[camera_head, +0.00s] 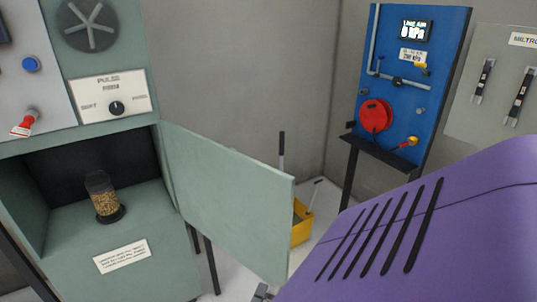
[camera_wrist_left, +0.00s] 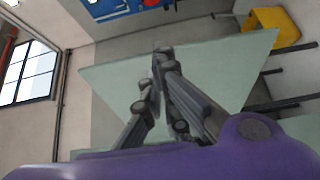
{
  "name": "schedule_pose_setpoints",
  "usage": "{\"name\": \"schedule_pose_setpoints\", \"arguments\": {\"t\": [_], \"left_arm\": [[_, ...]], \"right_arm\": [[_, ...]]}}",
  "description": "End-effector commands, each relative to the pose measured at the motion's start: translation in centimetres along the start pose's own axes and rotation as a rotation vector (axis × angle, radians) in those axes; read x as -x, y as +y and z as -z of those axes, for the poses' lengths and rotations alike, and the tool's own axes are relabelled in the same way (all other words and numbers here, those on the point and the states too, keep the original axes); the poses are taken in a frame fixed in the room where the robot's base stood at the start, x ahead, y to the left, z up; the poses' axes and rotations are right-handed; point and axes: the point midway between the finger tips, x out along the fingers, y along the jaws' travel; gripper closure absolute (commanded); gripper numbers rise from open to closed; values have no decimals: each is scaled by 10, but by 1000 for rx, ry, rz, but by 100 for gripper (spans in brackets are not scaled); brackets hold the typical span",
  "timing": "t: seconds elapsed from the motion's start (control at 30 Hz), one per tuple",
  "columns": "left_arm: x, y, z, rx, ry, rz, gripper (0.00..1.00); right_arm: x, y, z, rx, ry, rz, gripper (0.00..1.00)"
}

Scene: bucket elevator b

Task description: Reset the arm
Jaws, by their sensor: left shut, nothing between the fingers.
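My left gripper (camera_wrist_left: 161,55) fills the middle of the left wrist view. Its dark grey fingers are closed together with nothing between them. In the head view only a small grey part of it (camera_head: 262,292) shows at the bottom edge, beside the lower edge of the open green door (camera_head: 230,200). The door also shows behind the fingers in the left wrist view (camera_wrist_left: 215,75); I cannot tell whether they touch it. A purple part of my arm (camera_head: 430,240) covers the lower right of the head view. My right gripper is not in view.
The green cabinet's bay (camera_head: 95,160) stands open, with a jar of grain (camera_head: 104,198) inside. A yellow bucket (camera_head: 301,224) stands behind the door. A blue panel (camera_head: 410,85) with a red reel (camera_head: 375,115) and a grey panel (camera_head: 500,90) are at the right.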

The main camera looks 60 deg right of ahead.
Motion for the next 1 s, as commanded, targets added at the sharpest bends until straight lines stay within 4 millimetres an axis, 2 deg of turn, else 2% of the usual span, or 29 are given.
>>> {"name": "schedule_pose_setpoints", "arguments": {"t": [0.37, 0.47, 0.57, 0.67, 0.7, 0.77, 0.8, 0.87, 0.9, 0.97, 1.0], "left_arm": [[6, 1, -4, -8, -1, 0, 100], [6, -2, -1, -114, 6, 13, 100], [16, -9, 38, -339, 88, 66, 100], [49, -30, 89, -533, 215, 183, 100], [67, -41, 108, -599, 264, 243, 100], [98, -59, 132, -680, 329, 341, 100], [121, -72, 146, -726, 366, 411, 100], [159, -93, 162, -786, 410, 524, 100], [186, -107, 170, -817, 433, 601, 100], [227, -127, 177, -855, 457, 717, 100], [255, -140, 178, -873, 468, 793, 100]], "right_arm": [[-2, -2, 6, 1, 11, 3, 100], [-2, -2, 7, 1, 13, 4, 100], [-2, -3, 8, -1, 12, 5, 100], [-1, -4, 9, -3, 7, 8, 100], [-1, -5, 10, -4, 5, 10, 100], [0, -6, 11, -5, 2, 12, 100], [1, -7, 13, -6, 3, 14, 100], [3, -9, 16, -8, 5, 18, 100], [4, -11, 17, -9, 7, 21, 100], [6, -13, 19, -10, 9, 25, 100], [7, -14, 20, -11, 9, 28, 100]]}}
